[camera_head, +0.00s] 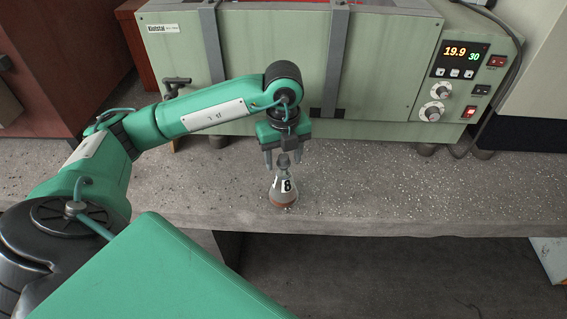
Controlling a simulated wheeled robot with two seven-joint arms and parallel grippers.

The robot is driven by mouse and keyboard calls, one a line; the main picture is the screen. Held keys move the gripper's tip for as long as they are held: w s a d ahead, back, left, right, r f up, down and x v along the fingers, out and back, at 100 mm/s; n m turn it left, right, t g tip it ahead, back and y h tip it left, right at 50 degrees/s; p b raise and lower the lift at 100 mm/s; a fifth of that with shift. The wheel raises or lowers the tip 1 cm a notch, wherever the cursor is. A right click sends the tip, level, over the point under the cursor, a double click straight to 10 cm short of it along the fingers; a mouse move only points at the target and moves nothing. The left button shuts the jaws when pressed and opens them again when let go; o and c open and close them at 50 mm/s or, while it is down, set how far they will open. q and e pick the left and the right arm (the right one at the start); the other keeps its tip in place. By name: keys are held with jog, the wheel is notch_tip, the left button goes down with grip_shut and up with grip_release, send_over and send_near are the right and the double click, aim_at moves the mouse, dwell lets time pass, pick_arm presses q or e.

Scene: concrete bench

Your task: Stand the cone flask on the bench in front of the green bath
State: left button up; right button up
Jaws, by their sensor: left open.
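The cone flask (284,193) stands upright on the concrete bench (390,190), near its front edge. It is small, with a label reading 8, a reddish-brown band at the base and a grey top. The green bath (385,65) stands behind it at the back of the bench. My left gripper (283,160) points down over the flask, its fingers open on either side of the flask's top. Whether the fingers touch it I cannot tell. My right gripper is not in view.
The bath has a lit display (460,58) and knobs at right, and a tap (176,84) at left. A dark cable hangs at its right side. The bench is clear right of the flask. Its front edge lies just in front of the flask.

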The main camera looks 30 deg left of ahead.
pick_arm(q)
notch_tip(320, 180, up, 7)
jog(key=shift+r, duration=0.2)
jog(key=shift+r+p, duration=0.3)
jog(key=shift+r, duration=0.5)
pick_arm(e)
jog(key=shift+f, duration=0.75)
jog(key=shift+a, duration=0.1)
